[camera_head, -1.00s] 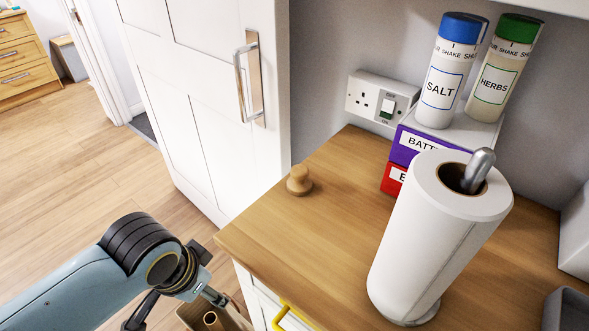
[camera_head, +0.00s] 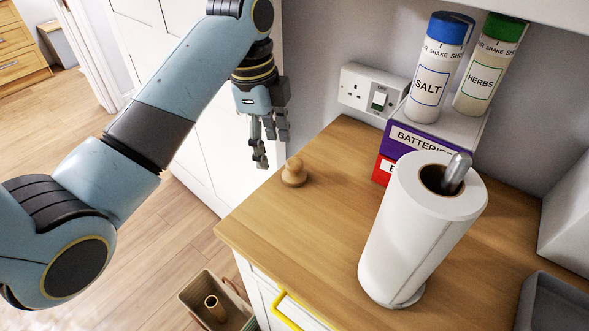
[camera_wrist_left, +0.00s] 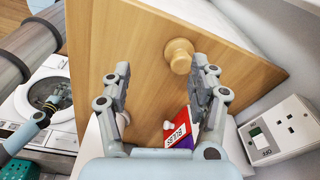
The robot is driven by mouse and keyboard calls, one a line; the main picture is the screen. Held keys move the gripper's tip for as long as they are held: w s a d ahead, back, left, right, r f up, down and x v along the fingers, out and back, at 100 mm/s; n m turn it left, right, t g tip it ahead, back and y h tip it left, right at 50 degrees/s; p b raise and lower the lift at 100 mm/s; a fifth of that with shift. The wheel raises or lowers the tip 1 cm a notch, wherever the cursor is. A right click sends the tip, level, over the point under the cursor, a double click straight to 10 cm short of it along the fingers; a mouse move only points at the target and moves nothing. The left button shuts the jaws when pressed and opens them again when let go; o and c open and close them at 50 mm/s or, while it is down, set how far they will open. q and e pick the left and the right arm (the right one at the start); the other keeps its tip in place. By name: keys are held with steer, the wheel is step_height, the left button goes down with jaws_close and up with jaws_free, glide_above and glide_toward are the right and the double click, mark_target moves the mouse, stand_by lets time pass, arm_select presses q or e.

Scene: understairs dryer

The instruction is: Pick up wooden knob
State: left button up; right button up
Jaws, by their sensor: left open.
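The wooden knob (camera_head: 294,172) is a small, round, light-brown piece standing on the wooden worktop (camera_head: 330,230) near its left edge. My left gripper (camera_head: 272,150) is open and empty, pointing down, just left of the knob and above the worktop level. In the left wrist view the knob (camera_wrist_left: 180,55) appears beyond the open fingers (camera_wrist_left: 160,68), closer to the right finger. I see no contact. What looks like my right gripper (camera_wrist_left: 62,97) shows small at the left of the wrist view; its jaw state is unclear.
A paper towel roll (camera_head: 415,235) stands right of the knob. Behind it are boxes (camera_head: 413,139) with salt (camera_head: 432,80) and herbs (camera_head: 483,80) shakers on top. A wall socket (camera_head: 373,90) is behind. The worktop around the knob is clear.

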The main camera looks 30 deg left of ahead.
arm_select(q)
steer(key=w+r+m, duration=0.3)
steer(key=w, duration=0.1)
glide_above(294, 162)
steer(key=a, duration=0.1)
steer(key=shift+m+g+h, duration=0.3)
steer(key=f, duration=0.5)
steer(key=shift+a, duration=0.2)
steer(key=f, duration=0.2)
steer(key=d+f, duration=0.1)
steer(key=f, duration=0.2)
steer(key=shift+d+f+p, duration=0.15)
steer(key=shift+d+p, duration=0.05)
steer(key=shift+p, duration=0.1)
steer(key=c, duration=1.1)
